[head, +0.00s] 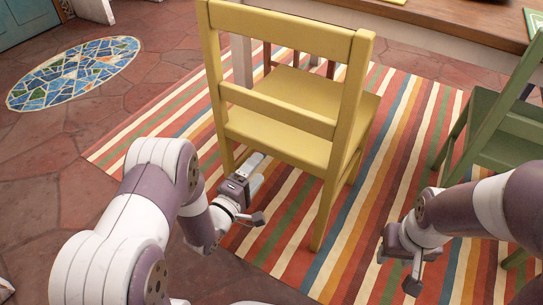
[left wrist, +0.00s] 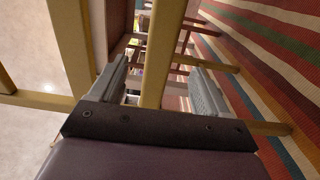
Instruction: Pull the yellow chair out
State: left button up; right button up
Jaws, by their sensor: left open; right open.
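The yellow chair (head: 280,110) stands upright on the striped rug with its back towards me, its front side facing the wooden table. My left gripper (head: 258,174) is low behind the chair, below its seat and near its left rear leg. In the left wrist view the open jaws (left wrist: 157,78) have a yellow chair bar (left wrist: 163,40) between them, with gaps visible on both sides. Where the jaws meet the chair is partly hidden in the head view. My right gripper (head: 404,270) is open and empty over the rug, right of the chair and apart from it.
The wooden table (head: 440,38) is beyond the chair. A green chair (head: 505,125) stands at the right, close to my right arm. The striped rug (head: 140,140) covers the floor here. A mosaic oval (head: 75,72) and bare stone floor lie at the left.

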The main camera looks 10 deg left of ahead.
aim_at(272, 152)
pick_arm(q)
jog(key=b+x, duration=0.1)
jog(key=x, duration=0.8)
jog(key=shift+w+d+f, duration=0.1)
jog(key=shift+w, duration=0.2)
grip_shut()
